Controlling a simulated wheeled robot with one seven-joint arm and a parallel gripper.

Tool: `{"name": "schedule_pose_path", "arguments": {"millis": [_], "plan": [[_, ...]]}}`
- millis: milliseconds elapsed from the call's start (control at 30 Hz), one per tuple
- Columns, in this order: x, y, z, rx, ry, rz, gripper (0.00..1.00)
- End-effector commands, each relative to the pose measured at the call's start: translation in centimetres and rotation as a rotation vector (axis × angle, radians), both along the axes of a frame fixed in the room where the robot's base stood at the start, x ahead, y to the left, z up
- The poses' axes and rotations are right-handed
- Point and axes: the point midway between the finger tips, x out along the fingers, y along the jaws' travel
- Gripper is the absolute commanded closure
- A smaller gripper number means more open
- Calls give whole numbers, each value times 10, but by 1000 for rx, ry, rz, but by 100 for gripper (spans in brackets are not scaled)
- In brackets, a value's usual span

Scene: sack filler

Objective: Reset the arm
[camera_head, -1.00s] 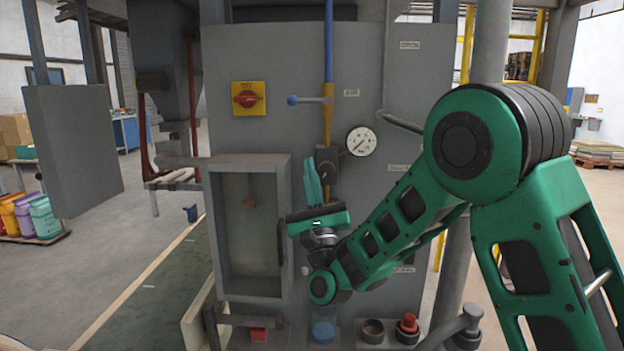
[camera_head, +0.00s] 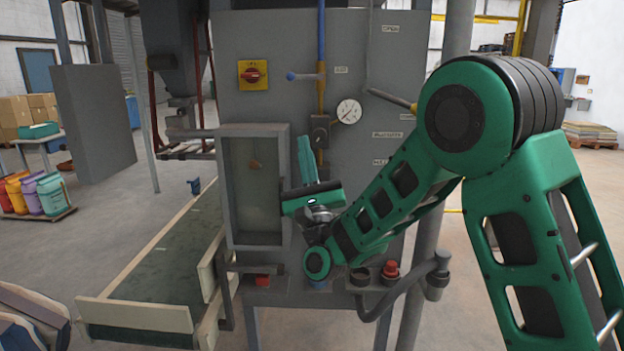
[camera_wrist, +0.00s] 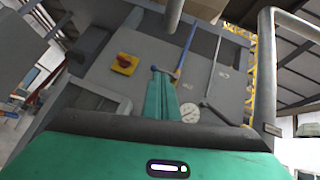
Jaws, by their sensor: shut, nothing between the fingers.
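My green arm crosses the right side of the head view, folded at a big round joint. My gripper (camera_head: 306,158) points up in front of the grey machine panel (camera_head: 290,40), just right of the box with a window (camera_head: 254,185). Its teal fingers are together with nothing between them. In the wrist view the closed fingers (camera_wrist: 161,100) stand up against the panel, below the blue-handled lever. I cannot tell how much space is between the fingertips and the panel.
A yellow plate with a red switch (camera_head: 252,75), a blue-knobbed lever (camera_head: 292,76) and a gauge (camera_head: 348,112) are on the panel. Red (camera_head: 391,270) and dark buttons sit below. A conveyor (camera_head: 165,265) lies left. Coloured sacks (camera_head: 35,195) stand far left.

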Motion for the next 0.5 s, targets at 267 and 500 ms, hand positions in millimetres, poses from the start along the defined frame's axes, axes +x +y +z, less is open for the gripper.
{"name": "schedule_pose_path", "arguments": {"millis": [267, 500], "plan": [[13, 1, 3, -218, 36, -70, 100], [27, -14, -3, -475, 81, -160, 100]]}}
